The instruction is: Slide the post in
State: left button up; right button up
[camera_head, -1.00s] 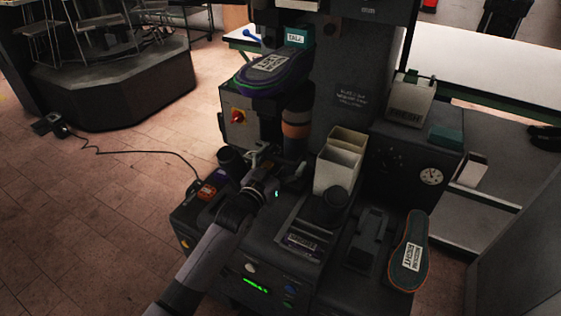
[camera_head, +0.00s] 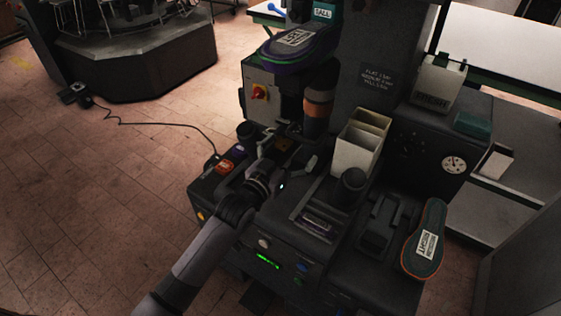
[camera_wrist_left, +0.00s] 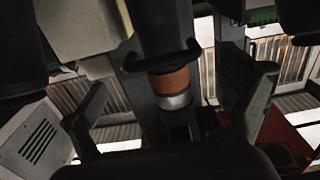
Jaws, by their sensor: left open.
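The dark post with an orange band (camera_head: 318,108) stands upright at the machine's front, below a shoe form with a labelled sole (camera_head: 298,42). It also shows in the left wrist view (camera_wrist_left: 174,82), with a metal ring under the band. My left gripper (camera_head: 288,153) is in front of and below the post in the head view, its fingers spread and empty. In the wrist view my fingers (camera_wrist_left: 175,108) stand wide on both sides of the post, with no contact visible. The post's lower end is hard to make out. My right gripper is not in view.
A cream open bin (camera_head: 356,150) and a dark round cup (camera_head: 350,186) stand right of my gripper. A labelled sole with an orange rim (camera_head: 424,240) lies at the right. Open floor lies further left.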

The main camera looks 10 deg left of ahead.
pick_arm(q)
jog(key=v, duration=0.6)
dwell(0.3)
